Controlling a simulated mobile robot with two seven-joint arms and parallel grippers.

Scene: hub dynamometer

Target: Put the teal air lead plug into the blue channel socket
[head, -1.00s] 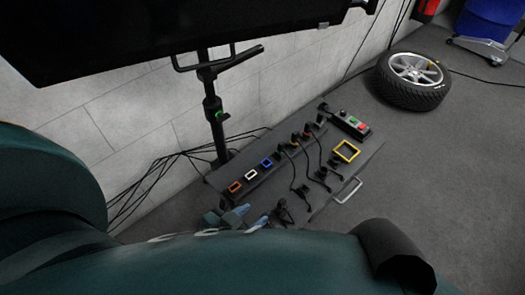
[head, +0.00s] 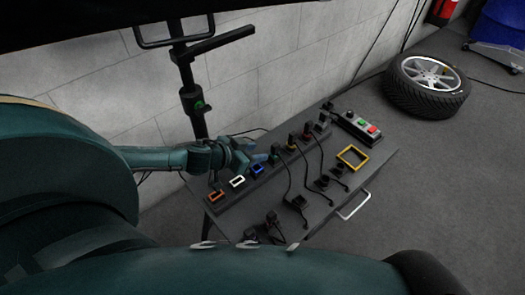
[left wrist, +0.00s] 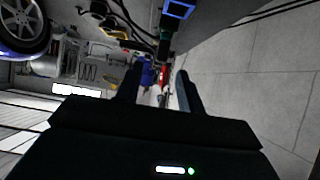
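The blue channel socket (head: 257,170) is in the row on the sloped dark panel in the head view, between a white socket and a plugged-in lead. It also shows as a blue-framed square in the left wrist view (left wrist: 178,9). My left gripper (head: 262,158) is just above and behind the blue socket, apart from it as far as I can see. My right gripper is out of view.
Orange (head: 216,196) and white (head: 237,182) sockets sit left of the blue one. Plugged leads (head: 292,144) stand to its right. A yellow frame (head: 352,157), a button box (head: 357,126) and a wheel (head: 428,86) are further right. A stand pole (head: 194,105) rises behind.

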